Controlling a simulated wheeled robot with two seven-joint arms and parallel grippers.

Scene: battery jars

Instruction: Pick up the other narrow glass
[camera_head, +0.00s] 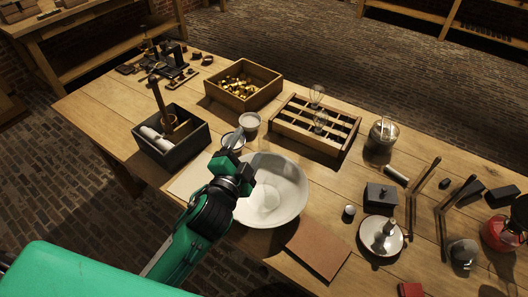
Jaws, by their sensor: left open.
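A wooden rack (281,134) with several compartments stands behind the white bowl. Two clear narrow glasses stand in it, one towards the back (317,96) and one nearer the middle (321,121). My left gripper (238,168) is open over the left rim of the wide white bowl (285,190), to the left of and nearer than the rack. I see nothing held in it. A small grey cup (232,141) is just beyond its fingers; I cannot tell whether they touch. My right gripper is not in view.
A dark box (183,151) with white rolls and a wooden box (239,100) of brass pieces stand left of the rack. A glass jar (382,134) is right of it. A white cup (250,122) stands between. A brown board (317,250) lies in front.

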